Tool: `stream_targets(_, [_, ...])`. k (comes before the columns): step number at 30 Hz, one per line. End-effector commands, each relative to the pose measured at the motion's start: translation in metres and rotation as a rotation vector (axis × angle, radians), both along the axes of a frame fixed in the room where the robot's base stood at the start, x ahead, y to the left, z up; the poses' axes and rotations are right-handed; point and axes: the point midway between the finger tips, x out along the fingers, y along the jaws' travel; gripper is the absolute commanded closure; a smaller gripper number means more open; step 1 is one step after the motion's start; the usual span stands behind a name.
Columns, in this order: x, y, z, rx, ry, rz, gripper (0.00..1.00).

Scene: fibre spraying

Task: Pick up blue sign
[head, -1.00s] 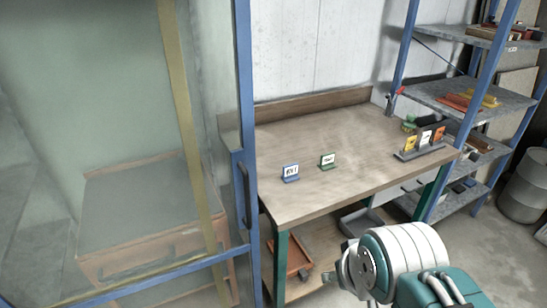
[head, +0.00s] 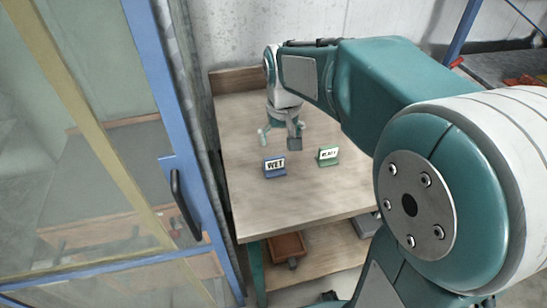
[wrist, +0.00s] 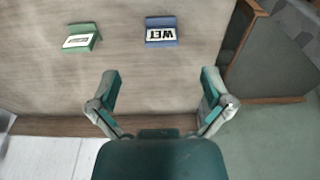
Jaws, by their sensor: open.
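The blue sign (head: 275,166), marked WET, stands on the wooden workbench (head: 310,198). It also shows in the wrist view (wrist: 161,31), beyond the fingertips and a little right of the middle between them. A green sign (head: 328,156) stands to its right in the head view and shows at the upper left in the wrist view (wrist: 80,38). My gripper (head: 280,140) is above the bench, behind the blue sign in the head view. In the wrist view the fingers (wrist: 160,82) are spread wide with nothing between them. The gripper does not touch either sign.
A glass-panelled door with a blue frame (head: 163,112) stands close along the bench's left side. A wall is behind the bench. A metal rack (head: 500,70) is at the upper right. The bench's front is clear.

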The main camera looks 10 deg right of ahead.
Motion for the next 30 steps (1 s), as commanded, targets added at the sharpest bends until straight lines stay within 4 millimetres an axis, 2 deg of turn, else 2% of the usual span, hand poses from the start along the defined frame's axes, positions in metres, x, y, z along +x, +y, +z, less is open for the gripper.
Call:
stream_targets(1, [0.014, 0.0, -0.012, 0.0, 0.031, 0.0, 0.0])
stream_targets(3, [0.03, -0.002, -0.025, 0.002, 0.063, 0.0, 0.0])
stream_targets(9, [0.055, -0.008, -0.051, 0.007, 0.118, -0.001, 0.0])
stream_targets(13, [0.059, -0.01, -0.061, 0.009, 0.128, -0.001, 0.0])
stream_targets(21, [0.059, -0.006, -0.102, 0.006, 0.128, 0.0, 0.0])
stream_targets(26, [0.059, -0.006, -0.114, 0.006, 0.127, 0.0, 0.0])
stream_targets(30, [0.061, -0.006, -0.134, 0.007, 0.13, 0.0, 0.0])
